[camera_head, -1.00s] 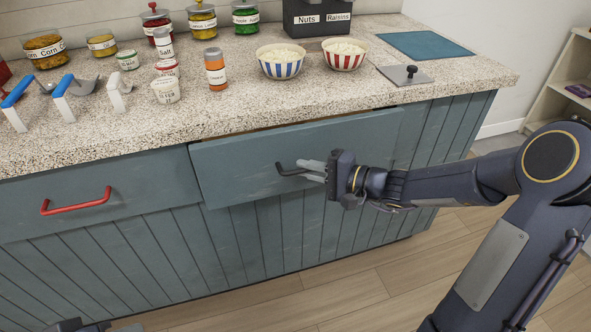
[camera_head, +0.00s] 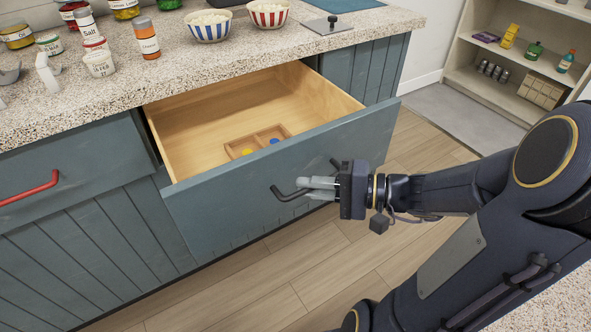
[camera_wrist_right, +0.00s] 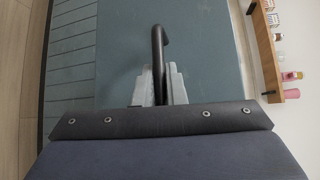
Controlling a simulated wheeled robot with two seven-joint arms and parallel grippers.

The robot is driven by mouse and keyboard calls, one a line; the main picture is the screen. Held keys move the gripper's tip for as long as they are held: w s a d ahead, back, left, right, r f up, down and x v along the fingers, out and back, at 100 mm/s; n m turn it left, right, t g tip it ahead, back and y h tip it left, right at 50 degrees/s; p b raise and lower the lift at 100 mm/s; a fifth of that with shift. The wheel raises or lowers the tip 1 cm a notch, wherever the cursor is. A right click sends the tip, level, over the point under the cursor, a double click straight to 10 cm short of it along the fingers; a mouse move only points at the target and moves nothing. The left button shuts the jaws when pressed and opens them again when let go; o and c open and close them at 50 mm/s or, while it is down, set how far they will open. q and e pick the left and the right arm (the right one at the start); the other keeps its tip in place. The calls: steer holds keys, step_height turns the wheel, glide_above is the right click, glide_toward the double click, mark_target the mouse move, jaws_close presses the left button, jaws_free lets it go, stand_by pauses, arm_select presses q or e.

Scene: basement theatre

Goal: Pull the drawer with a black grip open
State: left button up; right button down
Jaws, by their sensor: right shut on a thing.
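The drawer (camera_head: 230,218) with the black grip stands well out from the counter, and its pale wooden inside shows. Its black grip (camera_head: 285,194) is a dark bar on the blue-grey front. My right gripper (camera_head: 318,188) is shut on the black grip. In the right wrist view the black grip (camera_wrist_right: 158,45) runs up from between the fingers (camera_wrist_right: 160,88), and the drawer front (camera_wrist_right: 120,50) fills the middle. A small wooden divided tray (camera_head: 257,135) with a yellow and a blue thing lies in the drawer. My left gripper is not in view.
A red-gripped drawer (camera_head: 80,160) is shut at the left. The speckled counter (camera_head: 110,105) holds jars, a blue-striped bowl (camera_head: 209,28) and a red-striped bowl (camera_head: 267,15). Shelves (camera_head: 520,65) stand at the back right. The wooden floor (camera_head: 270,285) before the drawer is clear.

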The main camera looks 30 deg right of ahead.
steer(key=shift+s, duration=1.55)
steer(key=c, duration=1.5)
jaws_free()
steer(key=v, duration=0.7)
steer(key=shift+s+d+p, duration=0.25)
steer(key=shift+d+p, duration=0.05)
steer(key=shift+d, duration=0.05)
steer(key=shift+a, duration=0.1)
